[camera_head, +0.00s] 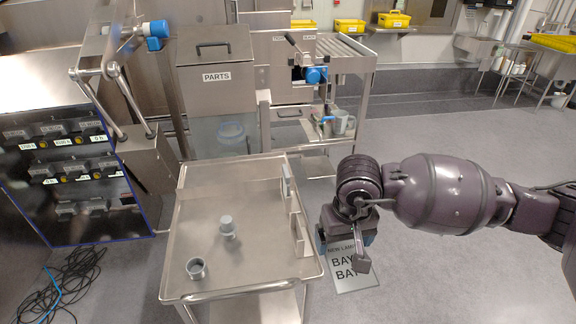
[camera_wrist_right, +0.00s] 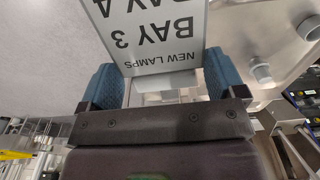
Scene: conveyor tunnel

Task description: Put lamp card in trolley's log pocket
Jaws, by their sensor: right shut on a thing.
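The lamp card (camera_head: 354,270) is a pale plate with dark print reading NEW LAMPS and BAY lines. My right gripper (camera_head: 346,243) is shut on its top edge, and the card hangs over the floor just right of the trolley. In the right wrist view the card (camera_wrist_right: 155,40) sits between the blue finger pads of the gripper (camera_wrist_right: 160,88), its print upside down. The steel trolley (camera_head: 190,228) has a raised rim. Upright plates stand along its right side (camera_head: 298,222); I cannot tell which part is the log pocket. My left gripper is not in view.
A grey cup (camera_head: 196,268) and a small grey cylindrical part (camera_head: 227,227) are on the trolley top. A PARTS bin (camera_head: 215,95) stands behind it. A dark lamp panel (camera_head: 70,170) and loose cables (camera_head: 75,285) are at left. The floor at right is clear.

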